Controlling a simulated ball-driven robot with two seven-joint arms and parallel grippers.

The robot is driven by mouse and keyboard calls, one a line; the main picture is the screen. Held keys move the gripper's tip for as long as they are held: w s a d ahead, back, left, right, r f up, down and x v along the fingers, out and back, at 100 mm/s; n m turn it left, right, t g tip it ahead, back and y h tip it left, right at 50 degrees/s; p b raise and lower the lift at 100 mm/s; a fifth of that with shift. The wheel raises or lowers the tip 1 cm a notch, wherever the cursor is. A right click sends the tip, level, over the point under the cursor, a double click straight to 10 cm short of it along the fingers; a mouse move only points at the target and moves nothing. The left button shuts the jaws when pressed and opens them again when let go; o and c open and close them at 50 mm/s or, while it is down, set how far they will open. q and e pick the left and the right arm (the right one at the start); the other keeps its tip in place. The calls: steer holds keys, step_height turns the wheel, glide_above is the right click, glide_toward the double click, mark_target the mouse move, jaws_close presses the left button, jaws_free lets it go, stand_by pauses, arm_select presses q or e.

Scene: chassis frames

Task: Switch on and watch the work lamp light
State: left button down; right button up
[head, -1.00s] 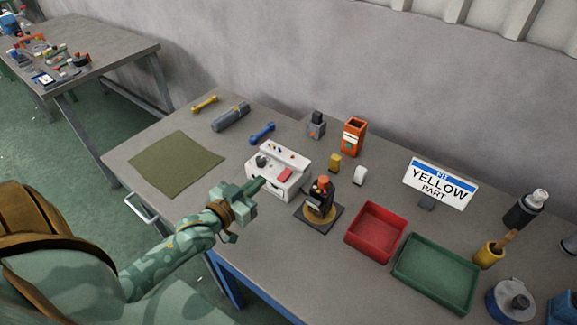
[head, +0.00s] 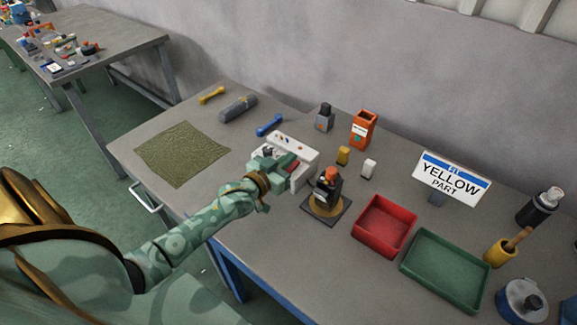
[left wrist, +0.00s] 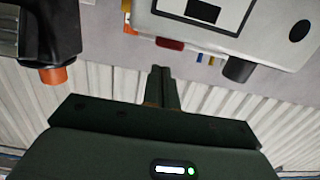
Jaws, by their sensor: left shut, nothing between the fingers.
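A white control box (head: 306,155) stands on the bench, with small coloured parts along its raised back and a red part (head: 293,165) on its top. My left gripper (head: 284,166) is at the box and partly covers its top and near left side. Its fingers are shut and empty; contact with the box cannot be told. In the left wrist view the shut fingers (left wrist: 160,84) point towards the box (left wrist: 230,22), below its red part (left wrist: 170,43) and dark knob (left wrist: 238,68). No lit work lamp can be made out. My right gripper is not in view.
A dark device with an orange top (head: 330,180) stands close right of the box. A red tray (head: 384,245) and green tray (head: 444,295) lie farther right. A sign (head: 452,180) reads "FIT YELLOW PART". A green mat (head: 182,153) lies at left.

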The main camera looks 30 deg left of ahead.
arm_select(q)
steer(key=shift+w+f, duration=0.1)
steer(key=shift+f, duration=0.8)
